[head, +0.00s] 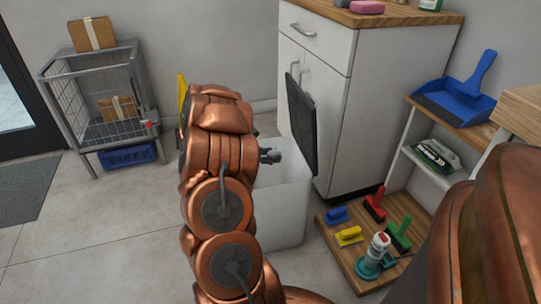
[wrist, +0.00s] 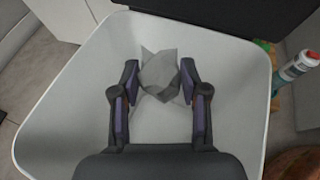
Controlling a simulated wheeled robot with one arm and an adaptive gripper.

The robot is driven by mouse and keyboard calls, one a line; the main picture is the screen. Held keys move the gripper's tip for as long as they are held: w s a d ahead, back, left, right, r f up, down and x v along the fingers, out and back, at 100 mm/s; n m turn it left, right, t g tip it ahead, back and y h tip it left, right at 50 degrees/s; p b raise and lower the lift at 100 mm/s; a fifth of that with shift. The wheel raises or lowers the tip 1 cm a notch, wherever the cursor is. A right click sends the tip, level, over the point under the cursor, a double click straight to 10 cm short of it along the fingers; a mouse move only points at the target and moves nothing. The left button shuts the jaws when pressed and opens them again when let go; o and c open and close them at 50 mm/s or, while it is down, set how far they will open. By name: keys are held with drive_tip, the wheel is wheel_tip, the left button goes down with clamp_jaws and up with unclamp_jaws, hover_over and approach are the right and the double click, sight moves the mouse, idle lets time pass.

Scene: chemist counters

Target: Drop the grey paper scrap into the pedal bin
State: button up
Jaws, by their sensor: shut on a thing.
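The grey paper scrap (wrist: 160,74) is a crumpled, angular piece between the fingertips of my gripper (wrist: 160,82) in the wrist view. My gripper is shut on it. Below it is the white pedal bin (wrist: 45,130), whose rim surrounds the gripper and scrap in that view. In the head view the bin (head: 283,205) stands on the floor with its dark lid (head: 301,125) raised upright. My gripper (head: 270,156) is over the bin's opening there, and the scrap cannot be made out behind my arm.
A white cabinet (head: 338,110) stands right behind the bin. A low wooden board (head: 345,262) with brushes and a spray bottle (head: 374,250) lies to the right. A wire cage trolley (head: 88,105) with boxes stands at the left. The floor left of the bin is clear.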

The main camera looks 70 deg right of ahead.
drive_tip(key=o, duration=0.7)
drive_tip(key=shift+o, duration=0.2)
drive_tip(key=v, duration=1.2)
drive_tip(key=s+a+r+m+t+y+p, duration=0.1)
drive_tip(key=s+a+r+m+y+p, duration=0.3)
drive_tip(key=a+r+p, duration=1)
drive_tip(key=s+a+r+m+t+y+p, duration=0.2)
drive_tip(key=s+a+r+m+y+p, duration=0.2)
drive_tip(key=a+r+p, duration=1.1)
drive_tip(key=s+a+r+m+t+y+p, duration=0.2)
drive_tip(key=a+r+p, duration=1.3)
drive_tip(key=r, duration=0.8)
drive_tip(key=shift+s+a+m+y, duration=0.9)
drive_tip(key=shift+s+m, duration=0.1)
drive_tip(key=shift+s, duration=0.25)
